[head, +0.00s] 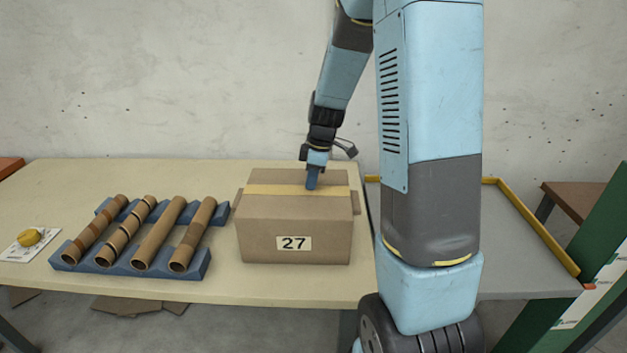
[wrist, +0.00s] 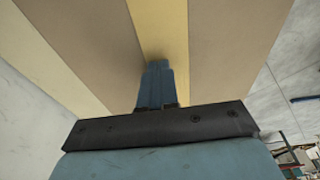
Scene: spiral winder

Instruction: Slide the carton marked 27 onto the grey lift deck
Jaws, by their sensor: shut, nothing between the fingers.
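The carton marked 27 (head: 294,228) is a closed brown box with yellow tape along its top. It stands on the beige table near its right end, with its label facing me. The grey lift deck (head: 520,270) lies to the right, beyond the table's end, partly hidden behind my arm. My gripper (head: 312,185) is shut and empty, pointing down at the carton's top near the tape. In the wrist view my shut fingers (wrist: 157,75) reach to the tape strip on the carton top (wrist: 215,45); I cannot tell whether they touch it.
A blue rack (head: 190,262) with several cardboard tubes (head: 158,233) stands left of the carton. A yellow knob (head: 28,237) sits on a white plate at far left. A yellow rail (head: 535,225) edges the deck's back and right. A green frame (head: 580,260) stands at far right.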

